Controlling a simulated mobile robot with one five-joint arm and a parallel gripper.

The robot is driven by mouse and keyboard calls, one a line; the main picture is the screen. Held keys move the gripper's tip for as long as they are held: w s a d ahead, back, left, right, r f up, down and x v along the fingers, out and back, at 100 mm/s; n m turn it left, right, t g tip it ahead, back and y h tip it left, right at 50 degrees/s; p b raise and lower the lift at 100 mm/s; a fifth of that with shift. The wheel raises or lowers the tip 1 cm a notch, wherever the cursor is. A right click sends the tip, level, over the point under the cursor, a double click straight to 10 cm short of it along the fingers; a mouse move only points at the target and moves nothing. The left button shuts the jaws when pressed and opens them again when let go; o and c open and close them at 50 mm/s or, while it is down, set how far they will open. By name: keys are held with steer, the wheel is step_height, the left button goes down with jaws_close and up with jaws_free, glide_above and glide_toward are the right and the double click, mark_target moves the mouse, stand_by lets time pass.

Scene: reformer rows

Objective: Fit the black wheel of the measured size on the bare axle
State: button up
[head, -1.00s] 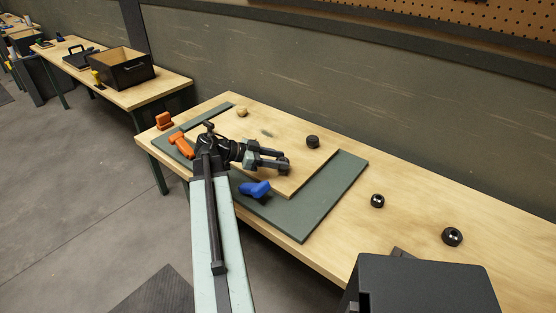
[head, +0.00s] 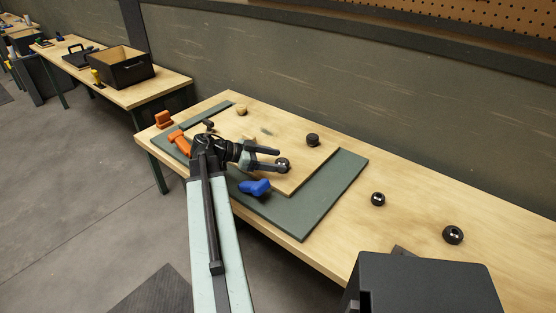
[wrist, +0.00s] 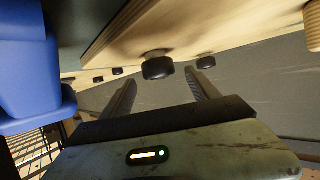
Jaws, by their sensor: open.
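In the wrist view this wheel (wrist: 157,67) shows on a short stem against the board, ahead of and between the two spread fingers (wrist: 160,95), clear of both. A second black wheel (head: 312,140) is on the board further back. Two more black wheels, a middle one (head: 378,199) and a right one (head: 453,235), lie on the bare table. I cannot make out a bare axle.
The wooden board (head: 318,160) lies on a green mat (head: 335,200). A blue piece (head: 254,187) sits close beside my gripper, large in the wrist view (wrist: 28,65). Orange pieces (head: 178,141) and a wooden knob (head: 241,110) are further left. The table's right part is mostly clear.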

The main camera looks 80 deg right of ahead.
steer(key=p+v, duration=0.2)
steer(key=v, duration=0.4)
steer(key=shift+w+a+r, duration=0.1)
steer(key=shift+w+r, duration=0.05)
stand_by(0.3)
steer(key=w+a+n+t+h+p, duration=0.1)
steer(key=w+a+n+h, duration=0.15)
steer(key=w, duration=0.55)
steer(key=w+a+n+t+h+p, duration=0.1)
steer(key=w+a, duration=0.3)
steer(key=w, duration=0.5)
steer(key=w+a+f+n+t+p, duration=0.15)
steer(key=w+a+n+t, duration=0.35)
steer(key=w+a, duration=0.95)
steer(key=w+a+f+n+t+y, duration=0.1)
steer(key=w+a+f+n+y, duration=0.2)
steer(key=a+n, duration=0.4)
steer(key=w+a+f+n+t+y, duration=0.2)
steer(key=a+n, duration=0.6)
steer(key=a, duration=1)
steer(key=w+a+f+n+t+y, duration=0.2)
steer(key=w+a+n, duration=0.3)
steer(key=a+n, duration=0.3)
steer(key=a+f+y+p, duration=0.1)
steer(key=a, duration=0.3)
steer(key=shift+w+a+f+y, duration=0.2)
steer(key=shift+a+f+y, duration=0.15)
steer(key=shift+f, duration=0.05)
